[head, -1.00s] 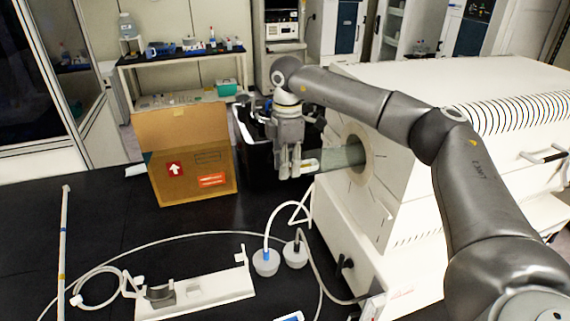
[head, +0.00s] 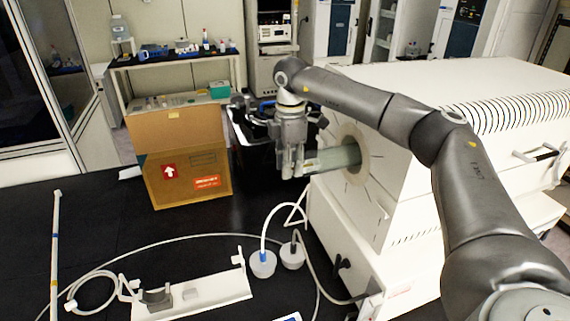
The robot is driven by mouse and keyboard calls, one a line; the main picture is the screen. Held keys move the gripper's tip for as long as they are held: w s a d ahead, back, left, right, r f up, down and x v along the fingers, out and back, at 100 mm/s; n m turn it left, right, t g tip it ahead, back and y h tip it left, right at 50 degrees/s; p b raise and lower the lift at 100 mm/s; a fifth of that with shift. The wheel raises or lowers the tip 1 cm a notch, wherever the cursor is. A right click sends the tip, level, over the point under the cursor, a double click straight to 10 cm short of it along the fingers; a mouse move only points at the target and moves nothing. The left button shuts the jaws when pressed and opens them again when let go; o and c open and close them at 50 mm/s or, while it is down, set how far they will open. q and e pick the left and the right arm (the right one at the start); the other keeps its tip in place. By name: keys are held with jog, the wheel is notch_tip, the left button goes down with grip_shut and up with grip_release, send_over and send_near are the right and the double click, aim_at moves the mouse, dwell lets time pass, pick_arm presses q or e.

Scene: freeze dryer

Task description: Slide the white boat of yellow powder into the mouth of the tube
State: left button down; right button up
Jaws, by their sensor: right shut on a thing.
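The clear greenish tube (head: 338,158) sticks out to the left from the round opening in the white furnace. My right gripper (head: 292,172) points down at the tube's open left end, with its fingers right by the mouth. It is shut on the white boat, of which only a little can be made out at the fingers. The boat's far part seems to lie inside the tube mouth, and its yellow powder is too small and blurred to tell. My left gripper is not in view.
The white furnace (head: 400,180) fills the right side. A cardboard box (head: 185,140) and a black bin (head: 252,150) stand left of the gripper. Two round plugs (head: 263,263) with hoses and a white stand (head: 205,295) lie on the black table in front.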

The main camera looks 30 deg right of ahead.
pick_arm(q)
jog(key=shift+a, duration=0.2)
pick_arm(e)
jog(key=shift+s+d+f, duration=0.1)
jog(key=shift+s+d, duration=0.1)
jog(key=shift+d, duration=0.25)
jog(key=o, duration=0.9)
dwell(0.4)
